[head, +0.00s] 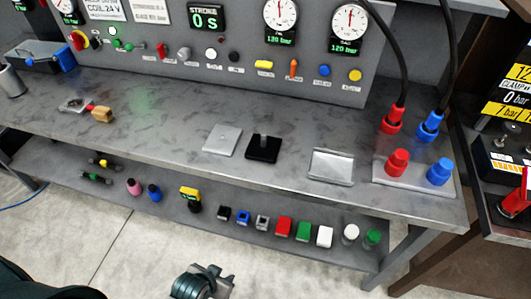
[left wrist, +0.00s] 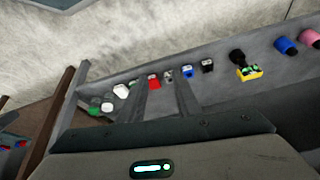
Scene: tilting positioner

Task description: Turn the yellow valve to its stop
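I cannot tell from the picture which one is the valve. My left gripper (head: 200,285) is low at the bottom edge of the head view, in front of the bench and far from the panel. In the left wrist view its two fingers (left wrist: 163,88) stand apart with nothing seen between them. My right gripper is in neither view.
The bench top (head: 310,125) holds a grey plate (head: 222,139), a black block (head: 263,149) and a shallow tray (head: 331,165). Red (head: 397,162) and blue (head: 439,172) couplings stand at right, with hoses above. A lower shelf (head: 225,195) holds several small coloured parts.

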